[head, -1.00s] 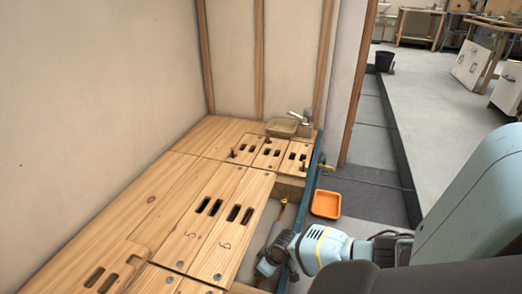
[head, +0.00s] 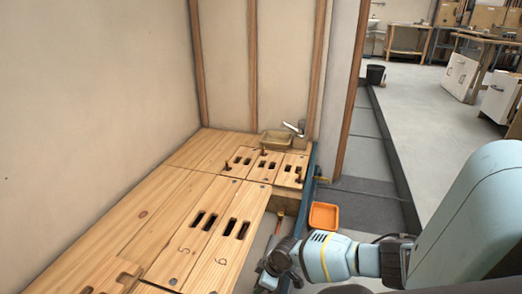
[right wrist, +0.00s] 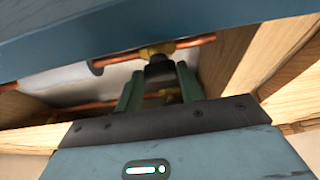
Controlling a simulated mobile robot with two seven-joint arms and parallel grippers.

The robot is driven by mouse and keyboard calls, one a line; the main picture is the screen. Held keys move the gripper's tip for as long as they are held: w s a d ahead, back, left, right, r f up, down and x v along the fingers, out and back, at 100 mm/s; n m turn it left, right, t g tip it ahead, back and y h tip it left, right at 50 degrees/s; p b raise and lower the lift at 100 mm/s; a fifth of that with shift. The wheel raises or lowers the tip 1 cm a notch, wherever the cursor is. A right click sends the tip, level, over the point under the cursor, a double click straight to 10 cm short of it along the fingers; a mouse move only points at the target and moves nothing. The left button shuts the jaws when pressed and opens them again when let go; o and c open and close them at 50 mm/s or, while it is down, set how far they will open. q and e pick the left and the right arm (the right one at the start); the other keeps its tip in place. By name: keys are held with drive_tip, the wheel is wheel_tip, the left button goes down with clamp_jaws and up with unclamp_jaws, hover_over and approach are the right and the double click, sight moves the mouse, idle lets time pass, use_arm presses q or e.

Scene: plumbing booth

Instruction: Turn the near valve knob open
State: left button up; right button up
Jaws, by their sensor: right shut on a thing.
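The near valve shows in the right wrist view as a dark knob (right wrist: 160,72) on a brass body (right wrist: 154,51), set on a copper pipe (right wrist: 195,41). My right gripper (right wrist: 158,85) has its two green fingers on either side of the knob and is shut on it. In the head view my right gripper (head: 268,272) reaches down into the floor opening beside the blue beam; its fingertips and the knob are hard to make out there. My left gripper is not in view.
A blue beam (head: 309,190) runs along the opening, close to my right gripper. Wooden floor panels (head: 170,220) with slots lie to the left. An orange tray (head: 323,216) sits right of the beam.

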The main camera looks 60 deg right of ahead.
drive_tip(key=o, duration=1)
drive_tip(key=a+p+v, duration=0.1)
drive_tip(key=p+v, duration=0.3)
drive_tip(key=v, duration=0.3)
drive_tip(key=shift+d+r+p, duration=0.35)
drive_tip(key=shift+d+r, duration=0.05)
drive_tip(key=shift+d, duration=0.15)
drive_tip(key=shift+s, duration=0.15)
